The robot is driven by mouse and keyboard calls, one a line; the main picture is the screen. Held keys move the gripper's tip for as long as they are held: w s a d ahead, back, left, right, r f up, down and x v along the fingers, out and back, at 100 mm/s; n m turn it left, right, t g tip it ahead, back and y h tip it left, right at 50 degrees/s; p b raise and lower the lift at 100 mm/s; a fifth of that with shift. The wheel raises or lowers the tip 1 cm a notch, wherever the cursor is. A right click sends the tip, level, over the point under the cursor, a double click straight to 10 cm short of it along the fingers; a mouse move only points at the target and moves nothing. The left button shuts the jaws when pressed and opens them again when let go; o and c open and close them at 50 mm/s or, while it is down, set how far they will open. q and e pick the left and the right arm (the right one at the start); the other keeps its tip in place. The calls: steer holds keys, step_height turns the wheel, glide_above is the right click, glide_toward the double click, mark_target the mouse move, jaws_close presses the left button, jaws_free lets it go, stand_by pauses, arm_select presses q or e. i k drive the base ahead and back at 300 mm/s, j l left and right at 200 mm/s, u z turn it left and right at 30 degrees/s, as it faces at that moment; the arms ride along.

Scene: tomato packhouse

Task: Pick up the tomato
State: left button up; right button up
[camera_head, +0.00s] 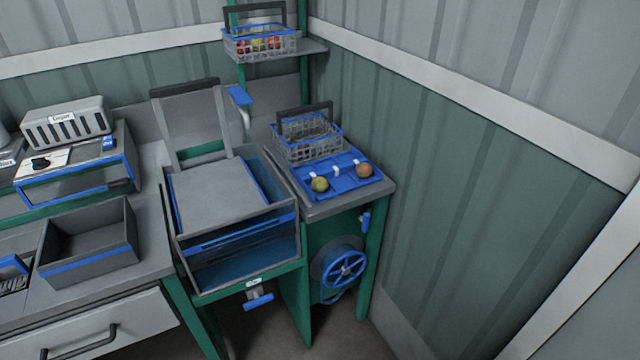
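A green-yellow round fruit (320,184), which looks like an unripe tomato, sits on the front left of a blue tray (343,184). An orange-red round tomato (364,170) sits on the right part of the same tray. The tray lies on the grey top of a green stand near the corner. Neither of my grippers shows in the head view, and nothing touches the two fruits.
An empty-looking wire basket (309,152) with a dark handle stands directly behind the tray. A deep sink-like bin (240,272) with a grey lid is left of it. Another basket (236,46) with colourful produce sits on the high shelf. An open grey box (90,262) stands on the left counter.

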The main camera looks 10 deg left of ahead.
mark_target(319, 184)
steer(key=i+l, duration=0.1)
steer(key=i, duration=0.3)
steer(key=i+l, duration=0.1)
steer(key=i, duration=0.35)
